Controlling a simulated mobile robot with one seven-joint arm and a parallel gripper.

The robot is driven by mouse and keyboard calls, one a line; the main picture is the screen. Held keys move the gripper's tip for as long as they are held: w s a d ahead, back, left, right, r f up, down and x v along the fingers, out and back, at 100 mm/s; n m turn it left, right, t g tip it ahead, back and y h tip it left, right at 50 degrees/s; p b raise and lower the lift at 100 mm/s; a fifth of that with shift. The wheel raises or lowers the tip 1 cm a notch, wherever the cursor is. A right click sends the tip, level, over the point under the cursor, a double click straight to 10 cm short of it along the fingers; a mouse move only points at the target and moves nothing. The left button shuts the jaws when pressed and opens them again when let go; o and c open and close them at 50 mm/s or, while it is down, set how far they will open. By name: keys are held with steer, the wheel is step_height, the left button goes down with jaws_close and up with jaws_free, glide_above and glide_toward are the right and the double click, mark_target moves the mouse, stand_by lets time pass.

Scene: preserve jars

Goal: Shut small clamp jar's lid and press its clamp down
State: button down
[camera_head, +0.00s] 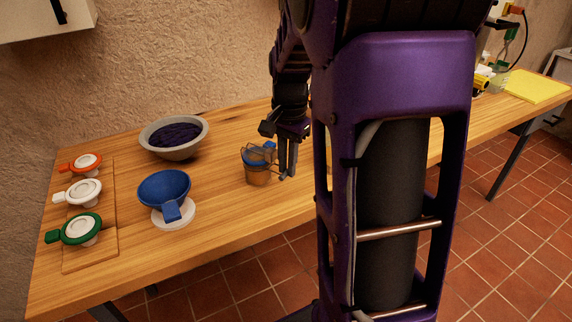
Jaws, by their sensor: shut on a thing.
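The small clamp jar (257,174) stands on the wooden table near its front edge, left of my arm. It is small, with orange-brown contents and blue and dark parts at its top. Its lid and clamp are too small and too covered to make out their exact position. My gripper (286,176) points down at the jar's right side, with its dark fingers close against the jar. The fingers are shut on part of the jar; which part I cannot tell. My arm hides what lies right of the gripper.
A grey bowl (146,138) of dark contents stands behind left. A blue funnel-like bowl (164,185) sits over a white disc (183,217). A board (107,249) at far left bears orange, white and green round pieces. A yellow sheet (537,87) lies far right.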

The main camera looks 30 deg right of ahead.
mark_target(288, 194)
steer(key=t, duration=0.1)
steer(key=f+t+y+b, duration=0.1)
steer(key=t, duration=0.1)
steer(key=shift+s+d+f+y, duration=0.3)
steer(key=shift+s+f, duration=0.05)
steer(key=shift+s, duration=0.05)
step_height(288, 194, down, 3)
steer(key=t+y, duration=0.1)
steer(key=t, duration=0.1)
steer(key=t+y, duration=0.1)
steer(key=t, duration=0.1)
steer(key=shift+r+t+y, duration=0.1)
steer(key=shift+t+y, duration=0.2)
steer(key=shift+w+a+f+t+y, duration=0.15)
steer(key=shift+f+t+y, duration=0.2)
steer(key=shift+t, duration=0.25)
steer(key=shift+w+a+f+t+y, duration=0.1)
steer(key=shift+f+t+y, duration=0.15)
steer(key=shift+t+y, duration=0.3)
steer(key=shift+w+f+t, duration=0.15)
steer(key=shift+f+t, duration=0.1)
steer(key=shift+t, duration=0.5)
steer(key=shift+a+y, duration=0.1)
steer(key=shift+y, duration=0.2)
steer(key=c, duration=1.1)
jaws_free()
steer(key=shift+c, duration=0.2)
